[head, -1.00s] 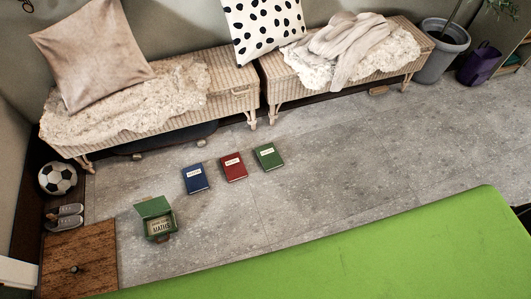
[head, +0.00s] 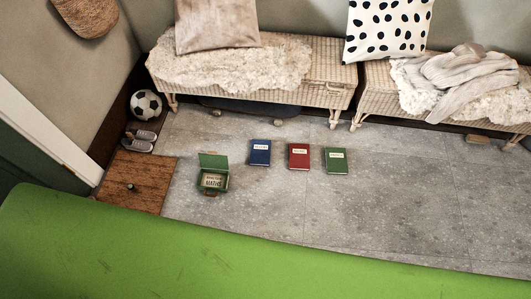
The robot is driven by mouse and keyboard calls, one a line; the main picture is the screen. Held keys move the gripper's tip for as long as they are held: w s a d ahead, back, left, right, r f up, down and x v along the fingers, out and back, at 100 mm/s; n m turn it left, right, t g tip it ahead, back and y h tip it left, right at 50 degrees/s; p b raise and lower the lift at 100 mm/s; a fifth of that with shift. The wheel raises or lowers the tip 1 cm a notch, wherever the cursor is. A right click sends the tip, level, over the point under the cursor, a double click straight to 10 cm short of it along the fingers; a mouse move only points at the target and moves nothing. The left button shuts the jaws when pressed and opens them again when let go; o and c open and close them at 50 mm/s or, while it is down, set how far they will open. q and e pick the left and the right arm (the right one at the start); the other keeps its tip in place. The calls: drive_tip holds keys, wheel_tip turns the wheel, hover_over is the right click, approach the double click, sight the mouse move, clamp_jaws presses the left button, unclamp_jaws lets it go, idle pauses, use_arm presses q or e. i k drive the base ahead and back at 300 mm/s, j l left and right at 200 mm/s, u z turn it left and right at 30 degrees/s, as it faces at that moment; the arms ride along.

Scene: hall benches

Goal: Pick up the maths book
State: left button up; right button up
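Three books lie flat in a row on the grey floor: a blue book (head: 260,156), a red book (head: 299,160) and a green book (head: 335,164). Each has a white label on its cover, too small to read. To their left stands a small green case (head: 213,160) with its lid open. A pale card (head: 213,182) in it reads "MATHS", with smaller unreadable words above. I cannot tell from the covers which book is the maths book. Neither of my grippers is in view.
A broad green surface covers the bottom; I cannot tell what it belongs to. Wicker benches (head: 325,93) line the wall. A football (head: 146,104), shoes (head: 140,140) and a brown mat (head: 150,172) are at left. The floor around the books is clear.

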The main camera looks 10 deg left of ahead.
sight(260, 154)
drive_tip(key=i+l+u, duration=0.55)
drive_tip(key=i+l, duration=0.15)
